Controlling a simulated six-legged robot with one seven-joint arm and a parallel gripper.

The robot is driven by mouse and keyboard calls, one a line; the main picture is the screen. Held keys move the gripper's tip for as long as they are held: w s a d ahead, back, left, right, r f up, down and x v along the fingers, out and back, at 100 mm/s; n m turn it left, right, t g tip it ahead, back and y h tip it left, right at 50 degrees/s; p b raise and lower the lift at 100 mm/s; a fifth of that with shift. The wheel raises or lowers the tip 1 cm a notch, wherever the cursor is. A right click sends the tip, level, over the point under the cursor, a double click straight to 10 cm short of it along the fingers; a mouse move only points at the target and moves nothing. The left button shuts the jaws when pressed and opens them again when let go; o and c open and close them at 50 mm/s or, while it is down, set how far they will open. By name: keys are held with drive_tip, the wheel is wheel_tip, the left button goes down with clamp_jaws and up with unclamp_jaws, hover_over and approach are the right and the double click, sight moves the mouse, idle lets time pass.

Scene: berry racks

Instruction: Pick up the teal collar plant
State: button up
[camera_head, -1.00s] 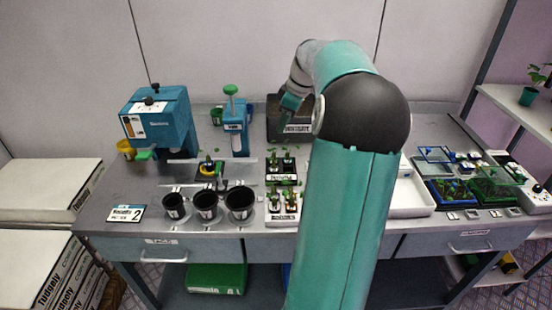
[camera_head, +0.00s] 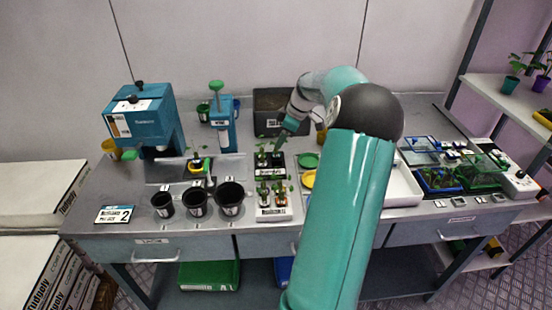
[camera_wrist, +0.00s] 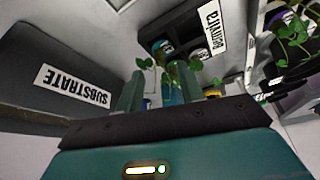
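The teal collar plant (camera_wrist: 172,92) shows in the wrist view as a teal piece with green leaves above it, between my fingers. My gripper (camera_wrist: 160,88) is open, with a finger on each side and visible gaps. In the head view my gripper (camera_head: 277,147) is low at the back of the small black labelled tray (camera_head: 270,174), over its plants. The collar itself is too small to make out there.
A white rack (camera_head: 273,214) with more plants stands in front of the black tray. Several black pots (camera_head: 198,200) stand to the left. A dark substrate box (camera_head: 268,105) is behind, and green and yellow dishes (camera_head: 308,160) lie to the right.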

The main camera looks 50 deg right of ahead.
sight(278, 154)
drive_tip(key=x, duration=0.3)
drive_tip(key=shift+w+f, duration=0.15)
drive_tip(key=shift+f, duration=0.15)
drive_tip(key=shift+c, duration=0.2)
clamp_jaws()
drive_tip(key=shift+r, duration=0.1)
